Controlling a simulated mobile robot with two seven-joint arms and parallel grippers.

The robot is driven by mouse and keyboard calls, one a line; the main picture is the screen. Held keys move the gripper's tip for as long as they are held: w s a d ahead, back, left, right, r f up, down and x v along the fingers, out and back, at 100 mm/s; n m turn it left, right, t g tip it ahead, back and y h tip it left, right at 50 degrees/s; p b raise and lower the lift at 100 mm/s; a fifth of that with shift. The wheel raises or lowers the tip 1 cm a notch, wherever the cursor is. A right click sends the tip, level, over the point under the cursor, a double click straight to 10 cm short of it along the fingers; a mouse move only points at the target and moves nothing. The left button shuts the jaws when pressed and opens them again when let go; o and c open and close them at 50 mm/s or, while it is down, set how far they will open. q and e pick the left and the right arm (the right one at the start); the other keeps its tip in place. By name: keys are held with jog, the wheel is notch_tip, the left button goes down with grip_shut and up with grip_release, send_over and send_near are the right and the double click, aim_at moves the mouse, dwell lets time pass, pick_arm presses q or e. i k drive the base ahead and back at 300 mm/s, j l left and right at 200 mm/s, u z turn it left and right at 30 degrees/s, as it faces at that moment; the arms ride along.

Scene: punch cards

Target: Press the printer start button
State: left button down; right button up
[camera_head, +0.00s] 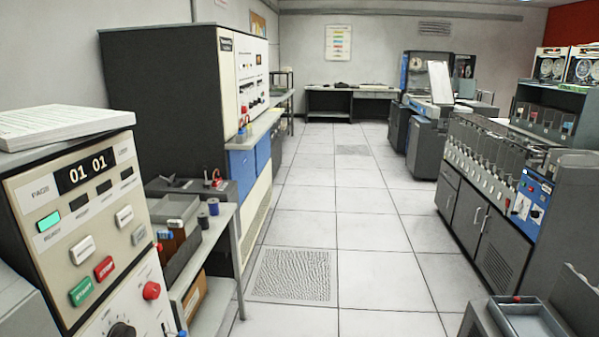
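The printer's beige control panel (75,225) is in the left foreground of the head view. The green start button (81,291) is low on the panel's left side. A red stop button (104,268) is just above and to its right. The page display (86,170) reads 01 01. The ready lamp (48,221) below it is lit green. Nothing covers the start button. Neither of my grippers shows in this view.
A stack of paper (62,126) lies on the printer. A red knob (151,290) and a black dial (120,332) sit below the buttons. A cluttered side table (222,225) stands right of the printer. The tiled aisle (340,225) is clear. A grey card machine (490,200) lines the right.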

aim_at(84, 290)
jog(key=u, duration=1.3)
